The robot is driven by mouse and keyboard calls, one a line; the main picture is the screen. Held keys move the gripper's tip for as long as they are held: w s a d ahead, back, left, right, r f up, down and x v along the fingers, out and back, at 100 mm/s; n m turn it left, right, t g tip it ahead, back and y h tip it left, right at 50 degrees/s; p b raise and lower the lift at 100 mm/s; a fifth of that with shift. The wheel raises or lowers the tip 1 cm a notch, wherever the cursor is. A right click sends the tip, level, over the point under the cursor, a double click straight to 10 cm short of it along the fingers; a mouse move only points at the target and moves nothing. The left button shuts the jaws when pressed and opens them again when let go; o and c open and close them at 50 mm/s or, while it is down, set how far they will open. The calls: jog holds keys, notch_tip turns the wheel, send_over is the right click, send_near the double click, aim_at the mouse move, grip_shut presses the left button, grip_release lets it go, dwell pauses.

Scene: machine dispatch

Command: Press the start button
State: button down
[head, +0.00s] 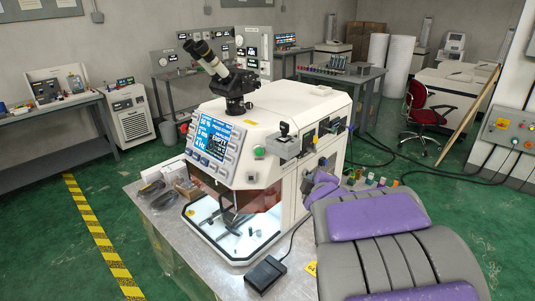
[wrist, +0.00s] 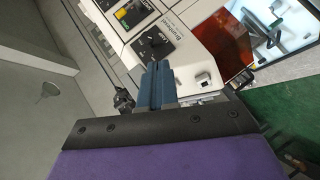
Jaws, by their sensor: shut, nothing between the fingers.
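The white machine (head: 300,105) stands on a metal table. A round green button (head: 259,152) sits on its front, right of the blue screen (head: 213,137); I read no label on it. My gripper (wrist: 154,84) is shut and empty in the wrist view, its blue-grey fingers pointing at the machine's panel. A black knob (wrist: 152,44) lies just beyond the fingertips; whether they touch the panel I cannot tell. I cannot make out the green button in the wrist view. In the head view my purple and grey arm reaches to the machine's right side.
A microscope (head: 218,68) stands on top of the machine. A black pedal box (head: 265,274) and several small coloured-capped bottles (head: 371,179) lie on the table (head: 185,238). A dark orange guard (wrist: 235,45) shows right of the fingers. A red chair (head: 424,116) stands behind.

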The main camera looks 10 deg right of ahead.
aim_at(259, 152)
jog(key=w+a+r+n+t+y, duration=0.2)
jog(key=w+a+n+y, duration=0.1)
jog(key=a+n+y, duration=0.4)
jog(key=w+a+r+n+t+y, duration=0.25)
jog(key=a+n+y, duration=0.2)
jog(key=a, duration=0.35)
jog(key=shift+n+g+h, duration=0.35)
jog(key=shift+n, duration=0.1)
jog(key=shift+w+d+f, duration=0.4)
jog(key=shift+w+f, duration=0.2)
jog(key=shift+w, duration=0.8)
jog(key=shift+w+d+f, duration=0.45)
jog(key=shift+w+f, duration=0.15)
jog(key=shift+w, duration=0.75)
jog(key=shift+w+d+f, duration=0.4)
jog(key=shift+w+f, duration=0.2)
jog(key=shift+w, duration=0.8)
